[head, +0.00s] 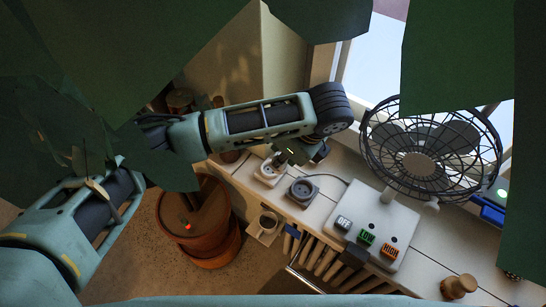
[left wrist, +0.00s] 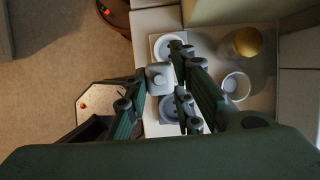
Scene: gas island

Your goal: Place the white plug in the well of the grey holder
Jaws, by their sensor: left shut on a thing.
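The white plug (left wrist: 160,78) shows in the left wrist view between the fingers of my left gripper (left wrist: 163,72), which is shut on it. In the head view my left gripper (head: 290,153) hangs over the white counter, and the plug is hardly visible there. The grey holder (head: 303,190), with a round well, sits on the counter just right of and nearer than the gripper. It also shows in the left wrist view (left wrist: 172,108), partly hidden by a finger. A similar pale holder (head: 268,173) stands beside it, below the gripper. My right gripper is not in view.
A wire-cage fan (head: 430,150) stands on a white base (head: 390,225) with OFF, LOW and HIGH buttons. A terracotta pot (head: 197,215) is left of the counter. Large green leaves (head: 150,50) cover the upper head view. A yellow ball (left wrist: 247,42) and white cup (left wrist: 236,87) stand close by.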

